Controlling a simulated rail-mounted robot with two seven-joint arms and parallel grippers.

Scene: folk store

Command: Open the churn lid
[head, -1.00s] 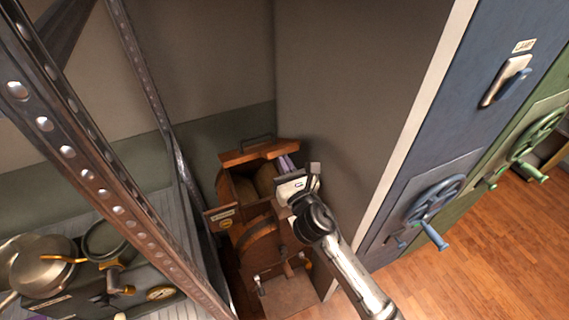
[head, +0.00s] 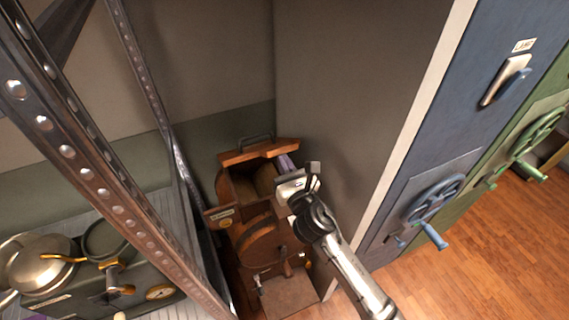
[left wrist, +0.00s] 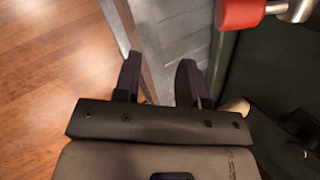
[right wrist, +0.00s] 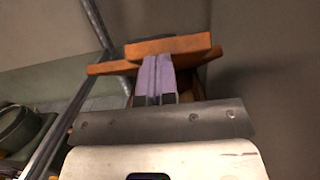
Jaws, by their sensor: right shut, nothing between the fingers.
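The wooden churn (head: 258,245) stands on the floor in the corner, between the shelf rack and the wall. Its lid (head: 259,152), a wooden board with a dark handle, stands raised at the back, and the churn's inside (head: 245,184) shows below it. My right gripper (head: 286,163) is shut and empty at the right side of the opening, close to the lid. In the right wrist view its lilac fingers (right wrist: 156,70) are together in front of the lid (right wrist: 168,46); I cannot tell whether they touch it. My left gripper (left wrist: 158,75) is open and empty, away from the churn.
A metal shelf rack (head: 125,150) with pans (head: 45,264) stands close on the left. The wall (head: 345,110) is close on the right. Blue (head: 455,130) and green cabinets with handwheels stand farther right. Wooden floor (head: 470,265) is open at the lower right.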

